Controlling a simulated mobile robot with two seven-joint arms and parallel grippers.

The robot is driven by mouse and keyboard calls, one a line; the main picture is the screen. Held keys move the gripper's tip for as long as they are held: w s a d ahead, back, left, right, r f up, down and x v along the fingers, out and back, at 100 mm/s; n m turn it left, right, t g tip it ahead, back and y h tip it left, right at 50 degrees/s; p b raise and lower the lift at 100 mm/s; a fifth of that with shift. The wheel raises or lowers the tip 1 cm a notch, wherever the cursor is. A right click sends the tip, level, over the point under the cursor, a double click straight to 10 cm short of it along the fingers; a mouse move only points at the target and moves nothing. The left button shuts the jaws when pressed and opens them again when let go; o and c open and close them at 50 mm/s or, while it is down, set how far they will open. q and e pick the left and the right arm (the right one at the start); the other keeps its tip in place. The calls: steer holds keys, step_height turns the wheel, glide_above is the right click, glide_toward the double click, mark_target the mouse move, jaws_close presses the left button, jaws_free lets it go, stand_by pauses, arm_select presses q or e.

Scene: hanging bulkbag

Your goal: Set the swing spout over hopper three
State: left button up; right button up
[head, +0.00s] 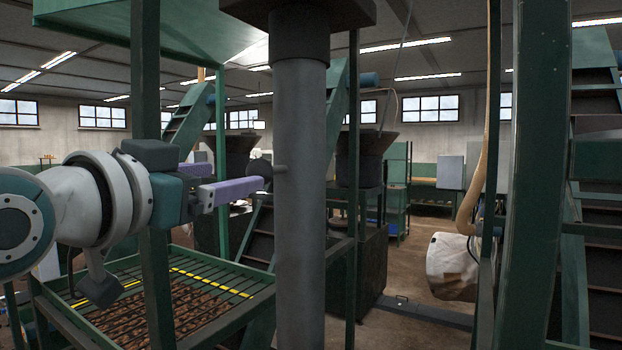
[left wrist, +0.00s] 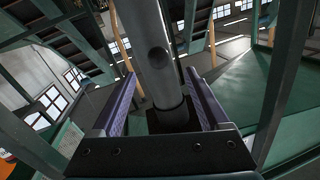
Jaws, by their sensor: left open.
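The swing spout (head: 299,200) is a thick grey vertical pipe under a dark collar, in the middle of the head view. A short handle with a rounded end (head: 262,168) sticks out of its left side. My left gripper (head: 240,177) has purple fingers, open, beside that handle on the spout's left. In the left wrist view the spout (left wrist: 155,45) runs up between the open fingers (left wrist: 160,73), and a round dark end shows on it. Whether the fingers touch it I cannot tell. Dark hoppers (head: 363,145) stand behind; I cannot tell which is hopper three. My right gripper is not in view.
A green post (head: 145,200) stands close by my left arm. A green-framed grate (head: 200,295) with yellow strips lies below it. A thick green column (head: 537,180) and a hanging white bag (head: 452,265) are at the right. Open floor shows near the bag.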

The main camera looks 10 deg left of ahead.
mark_target(253, 171)
arm_select(q)
steer(key=w, duration=0.2)
steer(key=w+d+p, duration=0.1)
steer(key=w, duration=0.2)
steer(key=w+p, duration=0.1)
steer(key=w, duration=0.1)
steer(key=shift+w+d+r, duration=0.1)
steer(key=shift+w+d, duration=0.05)
steer(key=shift+d, duration=0.1)
steer(key=shift+w+p, duration=0.35)
steer(key=shift+w, duration=0.5)
jaws_close()
stand_by(0.6)
